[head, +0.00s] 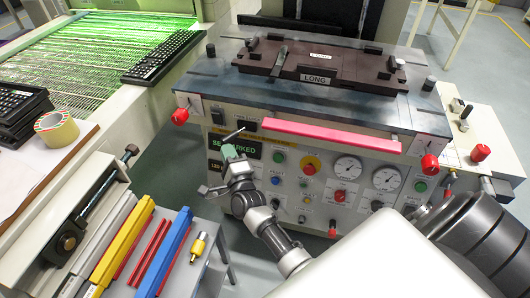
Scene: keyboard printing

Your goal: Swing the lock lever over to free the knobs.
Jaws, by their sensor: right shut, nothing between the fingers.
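A control panel (357,203) fills the front of the machine, below a blue-grey top. A thin metal lever (234,135) sticks out near the upper left of the panel, tilted up to the right; I cannot tell for sure that it is the lock lever. My right gripper (230,154) is shut and empty just below this lever, in front of the green display; whether they touch is unclear. Red knobs show at the left corner (180,117) and right corner (429,164) of the machine. My left gripper is not in view.
A pink-red bar (332,137) runs along the machine's front edge. A dark plate labelled LONG (330,66) lies on top with a small upright lever (279,61). A side table at lower left holds yellow (123,240) and blue (164,255) bars.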

